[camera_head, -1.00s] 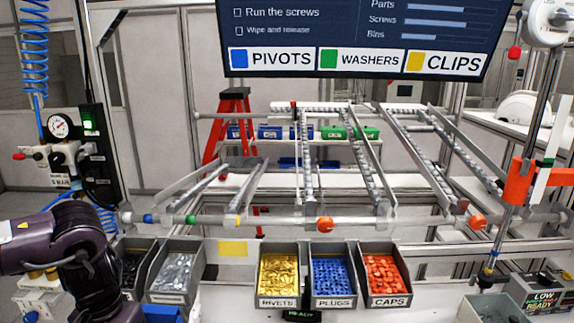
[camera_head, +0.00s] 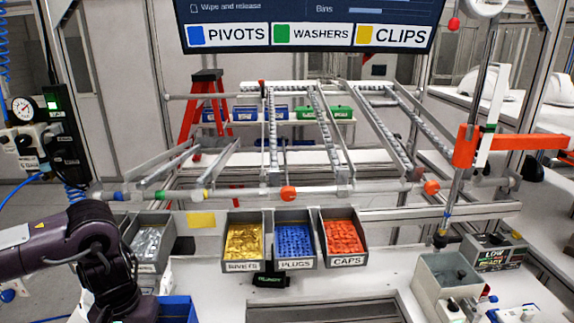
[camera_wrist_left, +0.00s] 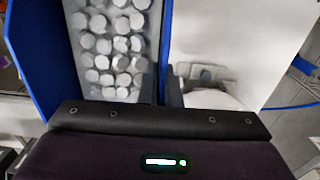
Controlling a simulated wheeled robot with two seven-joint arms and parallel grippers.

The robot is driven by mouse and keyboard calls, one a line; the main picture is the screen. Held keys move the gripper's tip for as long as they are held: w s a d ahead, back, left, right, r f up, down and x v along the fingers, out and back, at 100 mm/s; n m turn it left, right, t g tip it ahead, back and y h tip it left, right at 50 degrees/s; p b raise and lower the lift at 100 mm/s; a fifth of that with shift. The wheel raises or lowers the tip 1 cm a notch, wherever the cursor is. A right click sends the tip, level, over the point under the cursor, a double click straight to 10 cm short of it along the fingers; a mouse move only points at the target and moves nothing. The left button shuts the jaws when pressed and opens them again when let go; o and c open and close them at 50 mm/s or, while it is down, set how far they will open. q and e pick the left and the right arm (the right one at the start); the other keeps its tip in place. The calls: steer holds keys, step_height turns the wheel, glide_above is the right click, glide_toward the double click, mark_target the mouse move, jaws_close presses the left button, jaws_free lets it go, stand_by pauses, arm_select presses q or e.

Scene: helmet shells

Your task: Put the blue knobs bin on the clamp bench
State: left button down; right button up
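A blue bin (camera_head: 177,309) shows in part at the bottom left of the head view, beside my left arm. In the left wrist view the blue bin (camera_wrist_left: 28,60) holds many round pale pieces. My left gripper (camera_wrist_left: 160,90) has its fingers close together on either side of the bin's thin blue side wall. The bin's front and any label are out of sight. My right gripper is not in view. No surface is clearly marked as the clamp bench.
A white bench (camera_head: 210,285) lies ahead, with grey bins of rivets (camera_head: 244,242), plugs (camera_head: 294,241) and caps (camera_head: 343,238) along its back. A grey bin of silver parts (camera_head: 150,243) is behind my left arm. A grey open box (camera_head: 446,276) stands at the right.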

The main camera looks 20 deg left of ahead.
arm_select(q)
steer(key=shift+d+f, duration=0.1)
steer(key=shift+f, duration=0.35)
steer(key=shift+s+d+f, duration=0.1)
steer(key=shift+d, duration=0.5)
steer(key=shift+d+f+h, duration=0.3)
steer(key=shift+d+h, duration=0.1)
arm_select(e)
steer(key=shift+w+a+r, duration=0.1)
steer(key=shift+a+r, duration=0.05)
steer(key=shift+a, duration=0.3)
arm_select(q)
steer(key=shift+d+f, duration=0.15)
steer(key=shift+d, duration=0.7)
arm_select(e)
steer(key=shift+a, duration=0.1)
arm_select(q)
steer(key=shift+d+f, duration=0.1)
steer(key=shift+d, duration=0.45)
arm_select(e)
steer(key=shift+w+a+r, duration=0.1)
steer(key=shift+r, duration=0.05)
arm_select(q)
steer(key=shift+d+y, duration=0.2)
steer(key=shift+y, duration=0.1)
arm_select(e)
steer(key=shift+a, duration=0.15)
